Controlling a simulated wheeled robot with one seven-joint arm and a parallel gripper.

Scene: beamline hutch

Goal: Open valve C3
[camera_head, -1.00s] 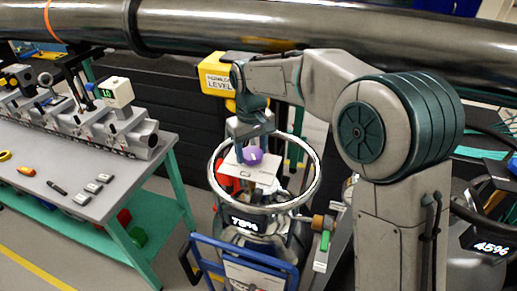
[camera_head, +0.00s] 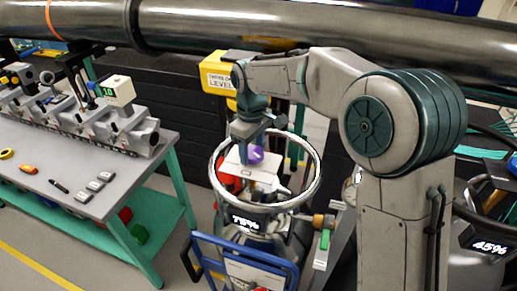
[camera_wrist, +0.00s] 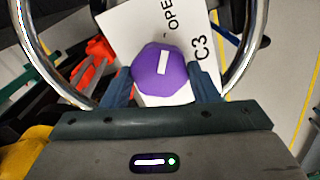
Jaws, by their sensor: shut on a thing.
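The purple valve knob (camera_wrist: 155,72) sits on a white plate (camera_wrist: 130,35) lettered "C3" and partly "OPE…" in the wrist view. A white bar on the knob points roughly toward the tick beside that word. My gripper (camera_wrist: 163,88) is shut on the knob, one finger on each side. In the head view the knob (camera_head: 257,155) shows above the plate (camera_head: 263,175), inside a large metal ring (camera_head: 312,185). My gripper (camera_head: 251,152) reaches down to it from above, hiding part of the knob.
The ring surrounds the valve closely. A display under it (camera_head: 245,222) reads about 75%. A blue frame (camera_head: 215,238) stands in front. A yellow box marked "LEVEL" (camera_head: 218,78) is behind. A grey bench (camera_head: 50,195) stands left, and a large pipe (camera_head: 300,30) crosses the back.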

